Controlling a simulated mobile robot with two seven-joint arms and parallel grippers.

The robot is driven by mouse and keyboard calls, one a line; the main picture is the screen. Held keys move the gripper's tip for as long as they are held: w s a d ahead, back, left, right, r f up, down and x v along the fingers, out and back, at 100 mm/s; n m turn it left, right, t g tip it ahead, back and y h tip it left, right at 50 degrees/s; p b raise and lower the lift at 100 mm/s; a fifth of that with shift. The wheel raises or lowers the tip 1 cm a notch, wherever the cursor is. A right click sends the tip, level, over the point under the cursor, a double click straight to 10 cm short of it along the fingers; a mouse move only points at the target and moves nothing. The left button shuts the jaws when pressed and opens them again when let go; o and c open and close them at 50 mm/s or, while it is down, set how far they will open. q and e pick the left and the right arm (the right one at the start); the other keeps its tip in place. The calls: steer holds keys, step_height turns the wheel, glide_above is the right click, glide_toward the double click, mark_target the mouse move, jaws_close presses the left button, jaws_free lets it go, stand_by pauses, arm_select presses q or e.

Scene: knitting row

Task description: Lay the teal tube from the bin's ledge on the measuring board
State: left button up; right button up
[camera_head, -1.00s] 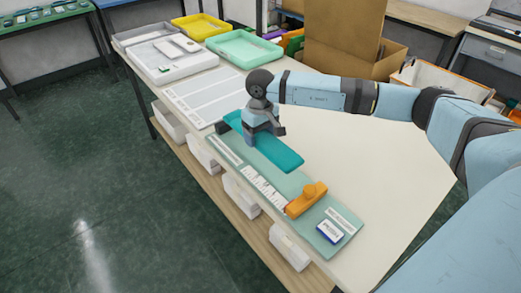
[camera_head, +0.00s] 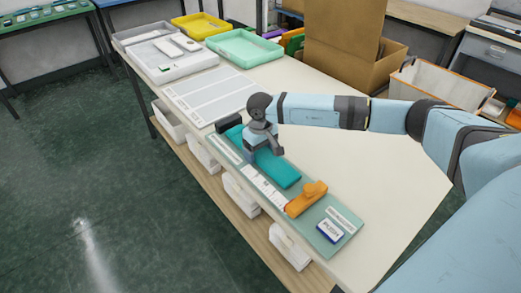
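The teal tube (camera_head: 281,173) is a long flat teal piece lying lengthwise along the pale green measuring board (camera_head: 313,231), between the dark end block (camera_head: 229,123) and the orange slider (camera_head: 306,199). It appears to rest on the board, though a small gap underneath cannot be ruled out. My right gripper (camera_head: 264,152) points down over the tube's middle, with its fingers shut on it. The fingers cover part of the tube. My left gripper is not in view.
A blue-and-white block (camera_head: 330,231) sits on the board's near end. Beyond the board lie a pale lined sheet (camera_head: 212,96), a grey bin (camera_head: 172,67), a yellow tray (camera_head: 201,27) and a mint tray (camera_head: 244,47). The table's right part (camera_head: 375,170) is clear.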

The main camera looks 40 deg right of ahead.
mark_target(261, 151)
steer(key=shift+o, duration=1.1)
steer(key=shift+r, duration=0.1)
step_height(261, 151, up, 12)
